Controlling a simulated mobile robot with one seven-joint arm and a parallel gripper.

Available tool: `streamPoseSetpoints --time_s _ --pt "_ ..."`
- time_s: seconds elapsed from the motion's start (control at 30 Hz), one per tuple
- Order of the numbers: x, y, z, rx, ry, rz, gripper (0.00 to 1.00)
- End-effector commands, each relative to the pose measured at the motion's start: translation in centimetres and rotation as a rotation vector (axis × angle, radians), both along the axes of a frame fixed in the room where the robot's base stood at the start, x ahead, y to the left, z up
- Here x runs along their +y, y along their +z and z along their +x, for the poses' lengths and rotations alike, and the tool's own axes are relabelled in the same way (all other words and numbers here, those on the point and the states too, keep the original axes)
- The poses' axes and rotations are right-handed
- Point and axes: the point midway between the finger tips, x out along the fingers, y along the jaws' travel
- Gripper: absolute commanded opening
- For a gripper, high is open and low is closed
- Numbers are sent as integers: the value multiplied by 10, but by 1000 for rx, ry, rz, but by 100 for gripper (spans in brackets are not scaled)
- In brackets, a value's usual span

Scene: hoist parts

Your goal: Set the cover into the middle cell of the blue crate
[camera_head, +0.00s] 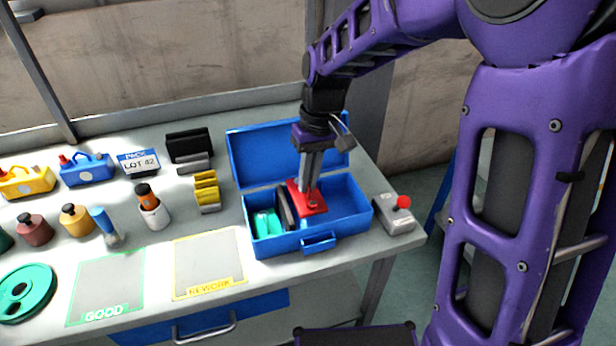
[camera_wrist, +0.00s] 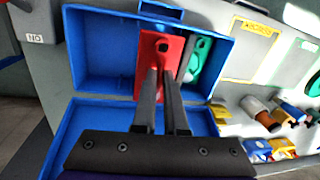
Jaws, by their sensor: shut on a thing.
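The cover is a red plate (camera_head: 314,207) with a dark hole, and it also shows in the wrist view (camera_wrist: 146,66). My gripper (camera_head: 309,186) is shut on it, its two long fingers pointing down; they also show in the wrist view (camera_wrist: 161,78). The cover is over the middle of the open blue crate (camera_head: 284,245). I cannot tell whether it touches the crate floor. A teal part (camera_head: 264,223) lies in the crate's left cell, with a dark upright piece (camera_head: 283,206) between it and the cover. The right part of the crate looks empty.
The crate's raised lid (camera_head: 262,155) stands behind my gripper. A grey box with a red button (camera_head: 394,216) is right of the crate. Yellow parts (camera_head: 207,192) and a bottle (camera_head: 152,208) stand to the left. The REWORK area (camera_head: 208,262) and GOOD area (camera_head: 105,285) are bare.

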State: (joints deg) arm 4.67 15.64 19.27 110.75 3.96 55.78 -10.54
Motion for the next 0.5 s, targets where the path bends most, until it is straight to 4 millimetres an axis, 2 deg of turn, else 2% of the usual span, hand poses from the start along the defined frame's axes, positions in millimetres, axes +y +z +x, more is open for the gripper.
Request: streamPoseSetpoints --time_s 0.3,0.5 --pt "0 -1 0 0 0 0 0" --pt "0 -13 0 1 0 0 0"
